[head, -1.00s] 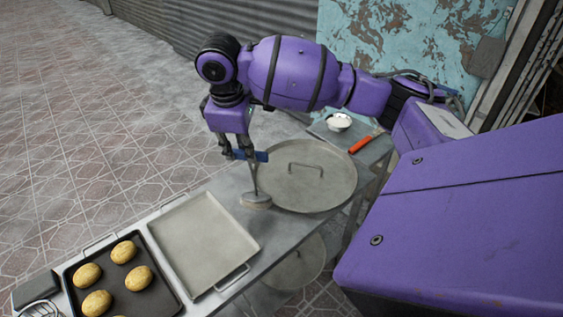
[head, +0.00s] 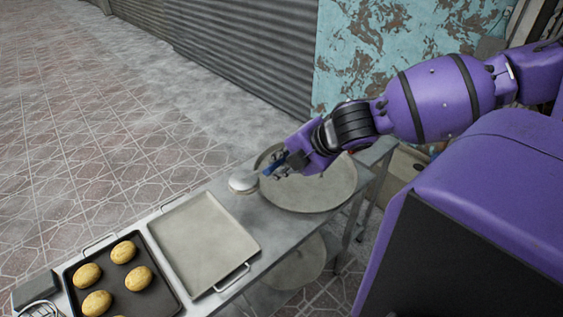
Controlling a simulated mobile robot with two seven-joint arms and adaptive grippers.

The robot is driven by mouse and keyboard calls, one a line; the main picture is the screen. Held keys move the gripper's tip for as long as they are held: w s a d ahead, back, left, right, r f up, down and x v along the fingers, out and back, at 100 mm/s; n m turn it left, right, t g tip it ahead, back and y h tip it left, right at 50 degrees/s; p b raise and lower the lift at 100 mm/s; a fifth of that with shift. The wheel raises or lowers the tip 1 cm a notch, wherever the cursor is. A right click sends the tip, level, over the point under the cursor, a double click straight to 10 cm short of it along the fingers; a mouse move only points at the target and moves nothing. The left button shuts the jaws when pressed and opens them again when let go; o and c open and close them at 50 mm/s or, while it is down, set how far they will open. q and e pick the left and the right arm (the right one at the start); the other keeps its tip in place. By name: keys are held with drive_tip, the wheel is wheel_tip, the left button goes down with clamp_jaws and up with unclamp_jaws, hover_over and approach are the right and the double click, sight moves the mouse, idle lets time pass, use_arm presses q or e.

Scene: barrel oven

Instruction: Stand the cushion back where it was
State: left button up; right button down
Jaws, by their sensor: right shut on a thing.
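The cushion (head: 242,182) is a pale round pad with a blue handle. It shows in the middle of the head view, at the left edge of the round lid. My right gripper (head: 275,167) is shut on the blue handle, and reaches in from the right, tilted low. The pad is to the left of the fingertips, its whitish face showing. I cannot tell whether the pad touches the table. The gripper hides part of the handle. My left gripper is out of view.
The large round lid (head: 322,196) lies on the metal table (head: 262,232), partly under my right arm. An empty tray (head: 203,240) lies left of it, then a dark tray (head: 157,296) with several potato-like buns. A whisk (head: 38,309) lies at the lower left.

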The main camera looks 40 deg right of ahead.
drive_tip(key=shift+s+d, duration=0.1)
drive_tip(key=shift+f, duration=0.25)
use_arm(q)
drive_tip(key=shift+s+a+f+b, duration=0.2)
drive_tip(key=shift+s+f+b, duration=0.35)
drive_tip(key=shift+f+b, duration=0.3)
use_arm(e)
wheel_tip(320, 180, down, 8)
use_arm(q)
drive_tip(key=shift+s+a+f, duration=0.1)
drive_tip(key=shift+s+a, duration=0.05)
use_arm(e)
drive_tip(key=c, duration=1.7)
unclamp_jaws()
